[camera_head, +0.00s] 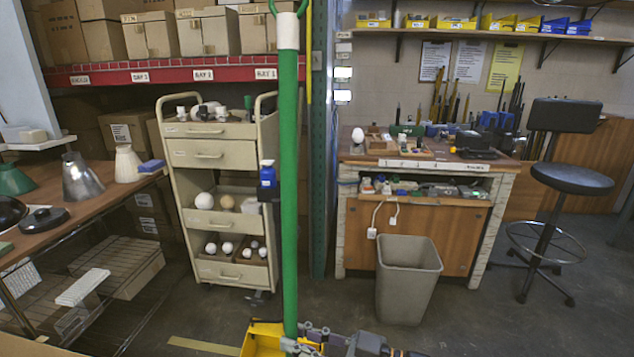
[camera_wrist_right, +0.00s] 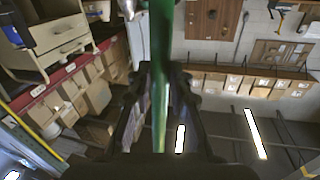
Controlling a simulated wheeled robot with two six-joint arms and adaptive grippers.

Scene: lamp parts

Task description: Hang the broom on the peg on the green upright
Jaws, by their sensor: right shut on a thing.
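The broom's green handle (camera_head: 289,180) stands upright in the middle of the head view, with a white collar and a green loop at its top. My right gripper (camera_head: 305,345) is shut on the handle low in the view. In the right wrist view, the handle (camera_wrist_right: 163,50) runs between the fingers of that gripper (camera_wrist_right: 162,80). The dark green upright (camera_head: 319,150) stands behind and just right of the handle. I cannot make out the peg. The broom's lower end is out of view. My left gripper is not in view.
A beige drawer cart (camera_head: 212,146) stands behind to the left, with a blue bottle (camera_head: 267,178) at its side. A lamp-part table (camera_head: 110,190) is at left. A workbench (camera_head: 455,220), grey bin (camera_head: 405,280) and stool (camera_head: 570,178) are at right. A yellow object (camera_head: 262,338) is beside the handle.

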